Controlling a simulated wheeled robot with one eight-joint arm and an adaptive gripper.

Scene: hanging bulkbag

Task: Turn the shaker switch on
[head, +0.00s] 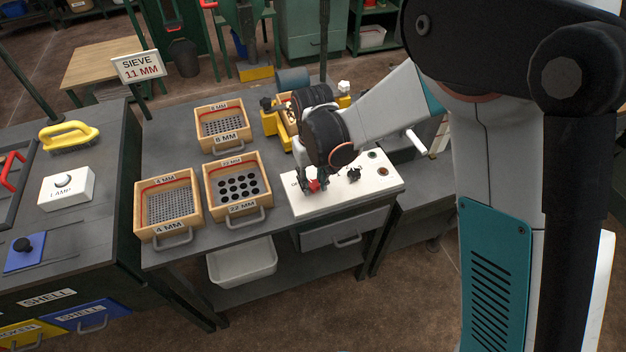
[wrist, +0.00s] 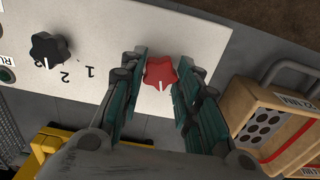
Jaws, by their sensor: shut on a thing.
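The red star-shaped knob (head: 314,185) of the shaker switch sits on a white control panel (head: 340,202) on the bench. My gripper (head: 312,188) reaches down to it. In the wrist view the knob (wrist: 160,71) lies between the two finger pads of my gripper (wrist: 163,82), which is shut on it. Its white pointer line faces the bottom of the wrist picture. In the head view the gripper partly covers the knob and hides most of the lettering beside it.
A black knob (head: 353,175) with numbers beside it is to the right on the panel. Sieve boxes labelled 22 MM (head: 238,207), 4 MM (head: 168,230) and 8 MM (head: 223,140) stand left. The yellow shaker frame (head: 270,122) is behind my gripper.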

